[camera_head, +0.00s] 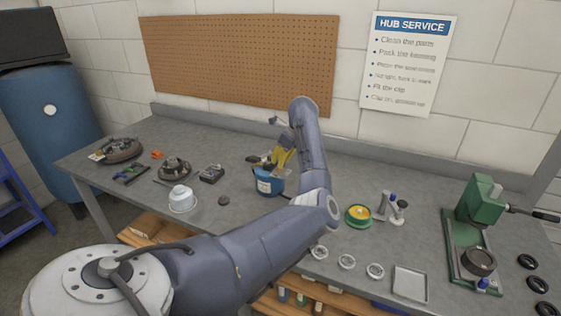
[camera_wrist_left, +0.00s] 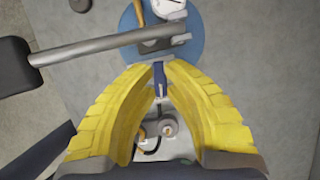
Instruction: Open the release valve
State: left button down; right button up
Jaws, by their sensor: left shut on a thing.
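A round blue pump unit (camera_head: 268,186) stands on the workbench near its middle. In the left wrist view its blue body (camera_wrist_left: 197,48) carries a white gauge (camera_wrist_left: 167,8) and a grey lever bar (camera_wrist_left: 105,46) with a black grip (camera_wrist_left: 16,66). A narrow dark-blue lever (camera_wrist_left: 159,78), apparently the release valve, sits at the unit's near side. My left gripper (camera_head: 277,163) reaches down at the unit; its yellow fingertips (camera_wrist_left: 159,68) are shut on this blue lever. In the head view the fingers hide part of the unit's top. My right gripper is not in view.
A white cup-like part (camera_head: 182,200), dark hub parts (camera_head: 174,170) and a black puck (camera_head: 224,201) lie left of the unit. A yellow-green tin (camera_head: 358,216), rings (camera_head: 347,262), a grey tray (camera_head: 410,284) and a green press (camera_head: 477,199) stand right. A pegboard (camera_head: 240,60) is behind.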

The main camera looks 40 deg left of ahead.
pick_arm(q)
jog(key=m+t, duration=0.1)
jog(key=m, duration=0.2)
jog(key=m+t, duration=0.1)
jog(key=m, duration=0.3)
jog(key=shift+s+t+h, duration=0.15)
jog(key=shift+t+h, duration=0.15)
jog(key=m+t, duration=0.1)
jog(key=m, duration=0.2)
jog(key=m+h, duration=0.1)
jog(key=m, duration=0.2)
jog(key=shift+f+t, duration=0.1)
jog(key=shift+t, duration=0.3)
jog(key=shift+m+h, duration=0.3)
jog(key=c, duration=1.4)
grip_release()
jog(key=shift+c, duration=0.2)
jog(key=shift+a, duration=0.1)
jog(key=shift+s+r, duration=0.2)
jog(key=shift+r, duration=0.4)
jog(key=v, duration=0.7)
jog(key=shift+d, duration=0.25)
